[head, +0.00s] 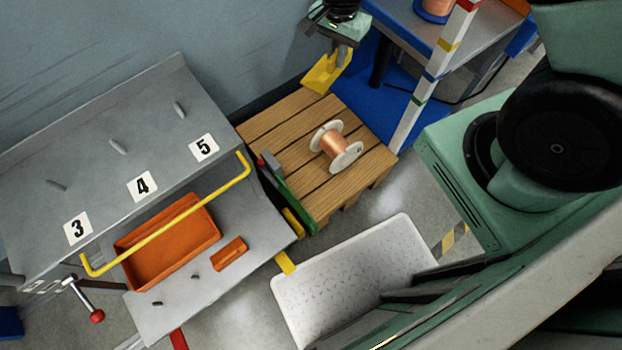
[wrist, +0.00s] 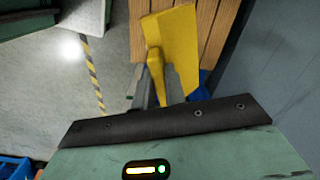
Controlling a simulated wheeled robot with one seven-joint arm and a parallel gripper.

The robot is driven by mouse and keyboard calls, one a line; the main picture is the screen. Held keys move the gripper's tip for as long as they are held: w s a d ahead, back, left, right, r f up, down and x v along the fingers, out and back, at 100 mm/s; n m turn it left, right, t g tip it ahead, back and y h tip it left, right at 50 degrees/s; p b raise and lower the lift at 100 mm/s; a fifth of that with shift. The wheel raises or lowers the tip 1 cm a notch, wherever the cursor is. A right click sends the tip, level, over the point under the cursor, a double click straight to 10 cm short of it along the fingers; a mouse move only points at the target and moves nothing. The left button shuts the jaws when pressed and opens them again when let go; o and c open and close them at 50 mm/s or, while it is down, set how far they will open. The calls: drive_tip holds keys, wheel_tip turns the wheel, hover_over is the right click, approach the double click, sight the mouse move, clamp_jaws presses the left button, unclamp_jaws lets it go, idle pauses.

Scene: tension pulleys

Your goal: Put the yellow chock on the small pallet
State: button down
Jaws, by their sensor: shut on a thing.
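The yellow chock (head: 326,72) is held in my gripper (head: 343,45) at the top of the head view. It appears at the back edge of the small wooden pallet (head: 280,125). In the wrist view the yellow chock (wrist: 178,45) sits between the fingers of my gripper (wrist: 160,80), with the pallet slats (wrist: 219,30) behind it. My gripper is shut on the chock. I cannot tell whether the chock touches the pallet or hangs above it.
A copper wire spool (head: 336,147) lies on the pallet. A grey numbered rack (head: 110,160) with an orange tray (head: 168,240) stands left. A striped post (head: 432,75) and blue-framed table (head: 400,20) stand right. A white speckled surface (head: 350,275) is in front.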

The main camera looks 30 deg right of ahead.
drive_tip(key=a+f+m+b, duration=0.2)
drive_tip(key=f+m+b, duration=0.5)
drive_tip(key=f+b, duration=0.8)
drive_tip(key=a+f+m+b, duration=0.3)
drive_tip(key=f+m+b, duration=0.4)
drive_tip(key=f+b, duration=0.8)
drive_tip(key=a+f+m+b, duration=0.3)
drive_tip(key=f+m+b, duration=0.4)
drive_tip(key=f+b, duration=0.8)
wheel_tip(320, 180, down, 5)
drive_tip(key=shift+s+a+r+m+b, duration=0.1)
drive_tip(key=shift+m+b, duration=0.2)
drive_tip(key=shift+m, duration=0.1)
drive_tip(key=c, duration=1.5)
unclamp_jaws()
drive_tip(key=shift+o, duration=0.2)
